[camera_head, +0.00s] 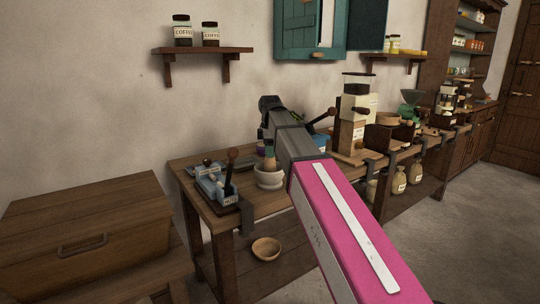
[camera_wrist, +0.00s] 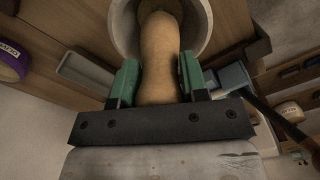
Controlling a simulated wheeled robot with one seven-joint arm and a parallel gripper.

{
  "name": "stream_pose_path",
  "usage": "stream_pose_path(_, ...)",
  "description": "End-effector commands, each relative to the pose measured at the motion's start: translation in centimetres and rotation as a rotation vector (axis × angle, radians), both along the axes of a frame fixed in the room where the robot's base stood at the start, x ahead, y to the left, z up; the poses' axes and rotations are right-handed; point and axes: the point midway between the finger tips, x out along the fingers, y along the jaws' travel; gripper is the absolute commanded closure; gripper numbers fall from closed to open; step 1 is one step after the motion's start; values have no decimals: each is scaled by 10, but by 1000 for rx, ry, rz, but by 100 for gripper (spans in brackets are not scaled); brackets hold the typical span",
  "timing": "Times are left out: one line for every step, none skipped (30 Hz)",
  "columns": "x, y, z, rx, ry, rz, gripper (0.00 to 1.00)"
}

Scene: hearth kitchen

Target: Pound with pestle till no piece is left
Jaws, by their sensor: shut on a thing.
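The pestle (camera_wrist: 158,45) is a tan, rounded wooden piece, seen in the wrist view between the two green fingers of my gripper (camera_wrist: 158,78). My gripper is shut on it. The pestle's far end lies inside the pale, round mortar (camera_wrist: 203,28). In the head view the mortar (camera_head: 270,180) stands on the wooden bench, with the pestle (camera_head: 270,163) rising from it, partly hidden below my gripper (camera_head: 267,147). The inside of the mortar is hidden by the pestle and its rim, so I cannot see any pieces in it.
A blue lever device (camera_head: 213,184) stands on the bench left of the mortar. A grinder (camera_head: 353,125) and other equipment stand to the right. A wooden bowl (camera_head: 266,248) lies on the lower shelf. A wooden chest (camera_head: 85,240) is at left, and a wall shelf (camera_head: 203,51) holds coffee jars.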

Motion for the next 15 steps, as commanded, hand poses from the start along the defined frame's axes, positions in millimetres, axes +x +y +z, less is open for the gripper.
stream_pose_path(1,0,7,0,-2,0,97)
stream_pose_path(1,0,10,0,-2,0,97)
stream_pose_path(1,0,14,0,-1,0,97)
stream_pose_path(1,0,17,0,-1,0,97)
stream_pose_path(1,0,19,0,-1,0,97)
stream_pose_path(1,0,21,0,0,0,97)
stream_pose_path(0,0,23,0,0,0,97)
stream_pose_path(0,0,23,0,0,0,97)
stream_pose_path(0,0,24,0,0,0,97)
stream_pose_path(0,0,24,0,0,0,97)
stream_pose_path(0,0,24,0,0,0,97)
stream_pose_path(0,0,23,0,0,0,97)
stream_pose_path(0,0,23,0,0,0,97)
stream_pose_path(0,0,23,0,0,0,97)
stream_pose_path(0,0,23,0,0,0,97)
